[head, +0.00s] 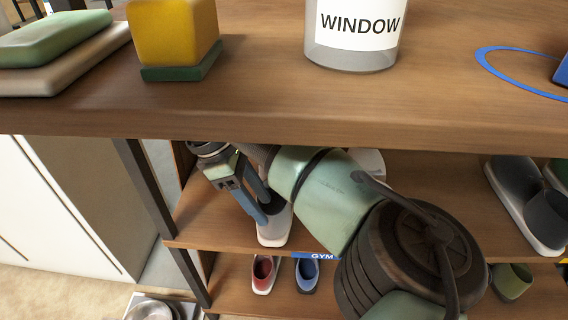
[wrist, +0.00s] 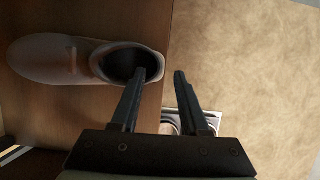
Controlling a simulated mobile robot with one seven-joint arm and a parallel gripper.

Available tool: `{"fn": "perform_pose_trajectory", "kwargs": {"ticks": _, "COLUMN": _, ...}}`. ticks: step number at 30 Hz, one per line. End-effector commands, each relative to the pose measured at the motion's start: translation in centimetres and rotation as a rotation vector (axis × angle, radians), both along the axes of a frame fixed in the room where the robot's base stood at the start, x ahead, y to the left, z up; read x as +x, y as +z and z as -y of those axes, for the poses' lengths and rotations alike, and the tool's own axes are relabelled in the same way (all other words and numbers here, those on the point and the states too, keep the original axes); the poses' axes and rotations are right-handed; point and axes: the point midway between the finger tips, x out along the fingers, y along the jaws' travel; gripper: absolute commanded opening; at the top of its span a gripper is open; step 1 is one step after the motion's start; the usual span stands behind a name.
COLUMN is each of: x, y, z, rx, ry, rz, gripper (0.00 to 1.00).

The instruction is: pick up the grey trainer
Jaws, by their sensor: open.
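A grey trainer (head: 274,234) with a pale sole stands on the upper shelf under the tabletop, near its front edge. In the wrist view the trainer (wrist: 50,60) lies to the left, its dark opening facing the camera and its heel at the shelf edge. My gripper (head: 262,214) is open at the heel end. In the wrist view my gripper (wrist: 166,74) has its left finger over the opening and its right finger outside, past the shelf edge. The heel wall appears between the fingers; contact cannot be told. My arm hides part of the shelf in the head view.
The tabletop (head: 270,105) overhangs the shelf, with a WINDOW container (head: 352,35) on it. Another grey shoe (head: 520,200) stands on the shelf at right. Red (head: 264,273) and blue (head: 307,274) shoes stand on the lower shelf, by a blue GYM label (head: 318,256).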

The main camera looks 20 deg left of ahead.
Motion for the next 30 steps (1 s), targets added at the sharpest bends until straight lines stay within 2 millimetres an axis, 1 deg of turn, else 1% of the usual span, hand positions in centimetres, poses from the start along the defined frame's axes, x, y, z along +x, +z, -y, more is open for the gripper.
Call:
{"fn": "perform_pose_trajectory", "kwargs": {"ticks": 6, "x": 0.1, "y": -2.1, "z": 0.6, "rx": 0.001, "ry": 0.0, "rz": -0.001, "gripper": 0.45}}
{"fn": "perform_pose_trajectory", "kwargs": {"ticks": 11, "x": 0.2, "y": -2.7, "z": 0.8, "rx": 0.001, "ry": 0.001, "rz": -0.001, "gripper": 0.45}}
{"fn": "perform_pose_trajectory", "kwargs": {"ticks": 14, "x": 0.2, "y": -3.5, "z": 0.9, "rx": 0.001, "ry": 0.0, "rz": 0.0, "gripper": 0.45}}
{"fn": "perform_pose_trajectory", "kwargs": {"ticks": 20, "x": 0.2, "y": -6.0, "z": 1.2, "rx": -0.001, "ry": 0.0, "rz": 0.001, "gripper": 0.45}}
{"fn": "perform_pose_trajectory", "kwargs": {"ticks": 23, "x": 0.4, "y": -7.0, "z": 1.7, "rx": -0.001, "ry": -0.001, "rz": 0.002, "gripper": 0.45}}
{"fn": "perform_pose_trajectory", "kwargs": {"ticks": 25, "x": 0.4, "y": -7.3, "z": 1.9, "rx": 0.0, "ry": 0.0, "rz": 0.001, "gripper": 0.45}}
{"fn": "perform_pose_trajectory", "kwargs": {"ticks": 30, "x": 0.4, "y": -7.2, "z": 1.9, "rx": 0.0, "ry": 0.001, "rz": 0.001, "gripper": 0.45}}
